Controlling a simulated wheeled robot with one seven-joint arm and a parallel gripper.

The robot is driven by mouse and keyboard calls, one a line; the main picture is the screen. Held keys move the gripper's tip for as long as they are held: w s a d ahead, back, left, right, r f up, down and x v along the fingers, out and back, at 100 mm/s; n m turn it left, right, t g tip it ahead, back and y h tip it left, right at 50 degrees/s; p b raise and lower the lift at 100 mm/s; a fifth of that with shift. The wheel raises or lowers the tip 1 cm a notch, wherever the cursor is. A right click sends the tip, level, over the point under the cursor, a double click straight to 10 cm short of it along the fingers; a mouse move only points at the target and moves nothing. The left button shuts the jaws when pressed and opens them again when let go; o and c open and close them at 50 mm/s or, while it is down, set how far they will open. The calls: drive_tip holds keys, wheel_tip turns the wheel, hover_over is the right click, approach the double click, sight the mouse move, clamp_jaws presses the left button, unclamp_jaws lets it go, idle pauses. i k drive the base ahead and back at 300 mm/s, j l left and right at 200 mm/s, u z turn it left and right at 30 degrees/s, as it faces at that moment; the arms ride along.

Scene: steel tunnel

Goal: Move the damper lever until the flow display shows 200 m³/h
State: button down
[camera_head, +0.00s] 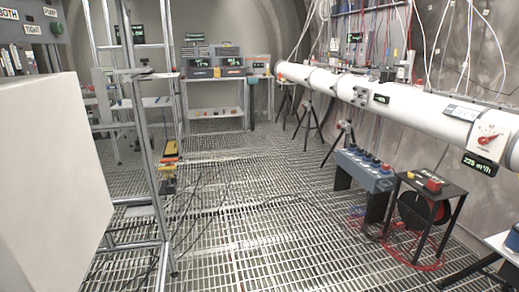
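The damper lever (487,138) is a small red handle on a round dial plate. It sits on the side of a long white pipe (415,106), near the pipe's right end. The flow display (479,164) is a dark panel with green digits just below the lever, and it appears to read 225 m³/h. The lever's exact angle and the dial marks are too small to tell. My gripper is not in view, and nothing is seen touching the lever.
A blue box with knobs (365,171) and a black stand with a red reel (424,205) stand below the pipe. A table edge (503,244) shows at lower right. A metal frame (146,150) stands at left. Cables cross the mostly open grated floor (270,235).

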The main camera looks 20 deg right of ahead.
sight(482, 141)
drive_tip(key=i+z, duration=0.1)
drive_tip(key=i, duration=0.5)
drive_tip(key=i+z, duration=0.15)
drive_tip(key=i, duration=0.5)
drive_tip(key=i+j+z, duration=0.1)
drive_tip(key=i, duration=0.5)
drive_tip(key=i+z, duration=0.4)
drive_tip(key=i+j+z, duration=0.1)
drive_tip(key=i+z, duration=0.35)
drive_tip(key=i+j+z, duration=0.25)
drive_tip(key=i+z, duration=0.15)
drive_tip(key=z, duration=1)
